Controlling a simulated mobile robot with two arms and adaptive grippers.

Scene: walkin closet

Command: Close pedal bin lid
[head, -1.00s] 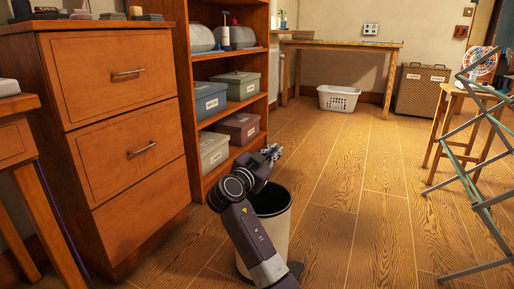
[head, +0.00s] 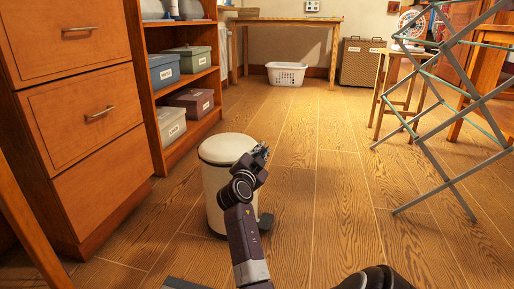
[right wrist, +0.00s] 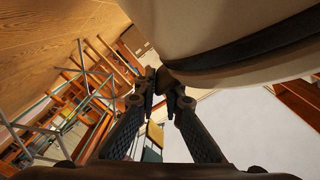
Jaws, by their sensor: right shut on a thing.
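The cream pedal bin (head: 214,187) stands on the wooden floor, left of centre in the head view. Its round lid (head: 224,148) lies down flat over the top, with no opening showing. A dark foot piece (head: 265,221) sticks out at the base on the right. My right gripper (head: 262,152) is at the right edge of the lid. In the right wrist view, the bin's pale side and dark band (right wrist: 262,52) fill the upper right. The right fingertips (right wrist: 163,82) are closed on a small dark part at the lid's edge. My left gripper is not in view.
A wooden drawer chest (head: 85,110) and a shelf with storage boxes (head: 188,105) stand on the left. A grey folding rack (head: 450,110) and a stool (head: 392,95) stand on the right. A white basket (head: 287,74) is at the back. The middle floor is clear.

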